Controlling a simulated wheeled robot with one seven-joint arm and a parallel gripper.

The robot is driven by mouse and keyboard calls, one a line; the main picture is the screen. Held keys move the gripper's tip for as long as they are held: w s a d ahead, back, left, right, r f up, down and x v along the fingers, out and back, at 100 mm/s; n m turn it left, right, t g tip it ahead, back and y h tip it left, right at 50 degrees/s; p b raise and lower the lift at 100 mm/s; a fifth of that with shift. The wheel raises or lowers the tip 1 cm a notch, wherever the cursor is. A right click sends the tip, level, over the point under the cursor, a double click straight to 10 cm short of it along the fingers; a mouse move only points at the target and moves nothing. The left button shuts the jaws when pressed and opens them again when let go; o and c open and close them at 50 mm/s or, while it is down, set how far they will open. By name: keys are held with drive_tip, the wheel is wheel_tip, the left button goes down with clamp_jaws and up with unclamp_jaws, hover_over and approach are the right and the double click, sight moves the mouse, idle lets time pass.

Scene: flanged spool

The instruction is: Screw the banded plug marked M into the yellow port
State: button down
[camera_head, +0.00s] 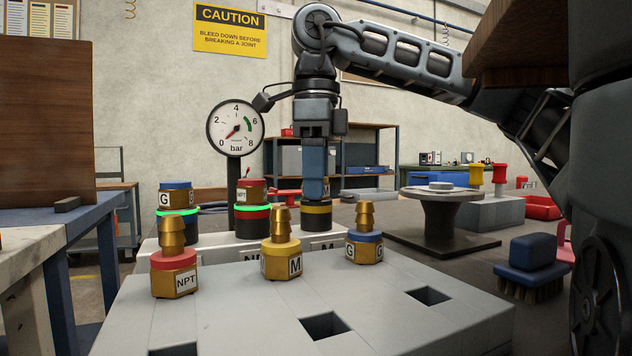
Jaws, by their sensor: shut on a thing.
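My gripper (315,192) points straight down over the yellow port (317,218), a dark cylinder with a yellow band. It is shut on the banded plug marked M (327,186), of which only a small labelled part shows beside the finger. The plug is right at the port's top; my finger hides whether it is seated or only resting there. No green ring shows lit on the yellow port, unlike the two ports to its left.
A blue-capped G plug (175,196) and red-capped NPT plug (250,191) sit on ports with green rings. In front, brass barbed fittings marked NPT (174,272), M (282,255) and G (364,246) stand on a grey block (240,320). A gauge (236,128) stands behind; a spool stand (440,215) is right.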

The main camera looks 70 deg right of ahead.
drive_tip(key=m, duration=0.2)
drive_tip(key=shift+s+m+b, duration=0.1)
drive_tip(key=shift+m+b, duration=0.2)
drive_tip(key=shift+m, duration=0.1)
drive_tip(key=c, duration=1)
unclamp_jaws()
drive_tip(key=o, duration=0.4)
drive_tip(key=shift+s+f, duration=0.1)
drive_tip(key=shift+f, duration=0.05)
